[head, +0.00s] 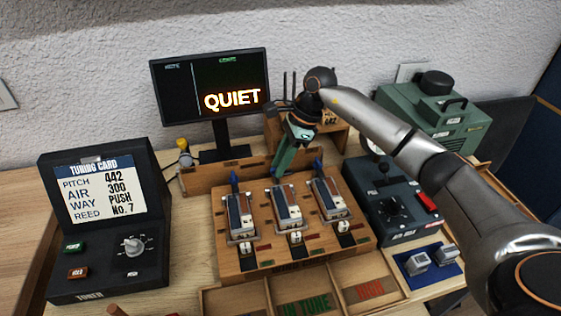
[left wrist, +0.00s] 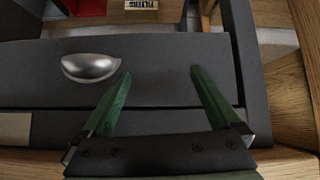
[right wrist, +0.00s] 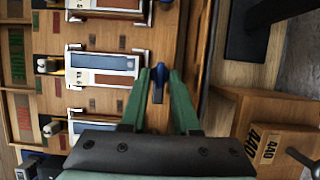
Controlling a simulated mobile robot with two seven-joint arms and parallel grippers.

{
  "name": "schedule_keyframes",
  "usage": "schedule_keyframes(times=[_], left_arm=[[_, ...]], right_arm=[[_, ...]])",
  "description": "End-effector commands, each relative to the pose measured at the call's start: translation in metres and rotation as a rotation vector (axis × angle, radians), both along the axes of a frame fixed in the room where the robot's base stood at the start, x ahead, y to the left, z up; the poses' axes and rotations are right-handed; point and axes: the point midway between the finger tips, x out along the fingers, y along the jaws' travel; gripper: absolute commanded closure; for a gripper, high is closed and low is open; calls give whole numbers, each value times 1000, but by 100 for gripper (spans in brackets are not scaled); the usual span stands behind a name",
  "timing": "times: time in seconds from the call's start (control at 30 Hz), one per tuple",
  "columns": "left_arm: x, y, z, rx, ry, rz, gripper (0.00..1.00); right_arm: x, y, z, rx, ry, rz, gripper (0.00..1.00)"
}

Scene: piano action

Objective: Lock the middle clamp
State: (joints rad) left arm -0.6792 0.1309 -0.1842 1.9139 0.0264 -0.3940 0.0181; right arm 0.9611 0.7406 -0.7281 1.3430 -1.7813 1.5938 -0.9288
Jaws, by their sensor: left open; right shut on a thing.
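Three reed clamps stand in a row on a wooden board (head: 262,262). The middle clamp (head: 288,207) lies between the left clamp (head: 239,216) and the right clamp (head: 328,198). Blue levers rise behind the left and right clamps. My right gripper (head: 279,171) is at the back end of the middle clamp and hides its lever in the head view. In the right wrist view the middle clamp's blue lever (right wrist: 157,88) is between my green fingers, which are shut on it. My left gripper (left wrist: 160,73) is open and empty, seen only in the left wrist view.
A monitor (head: 208,88) reading QUIET stands behind the board. A tuning card box (head: 105,218) is at left; a dark control box (head: 388,200) and green machine (head: 428,112) are at right. Labelled trays lie in front. My left gripper faces a grey drawer (left wrist: 165,58) with a silver handle.

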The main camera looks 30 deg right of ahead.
Motion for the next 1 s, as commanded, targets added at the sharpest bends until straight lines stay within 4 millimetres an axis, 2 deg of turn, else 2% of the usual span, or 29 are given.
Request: schedule_keyframes(times=[0.27, 0.47, 1.0], left_arm=[[0, 0, 0, 0, -1, 0, 3], [0, 0, 0, 0, -1, 0, 3], [1, 0, -5, 0, -1, 0, 3]], right_arm=[[0, -1, 0, -1, 0, -20, 100], [-1, -1, 0, -3, -2, -101, 100], [-5, 2, 0, -2, -3, -571, 100]])
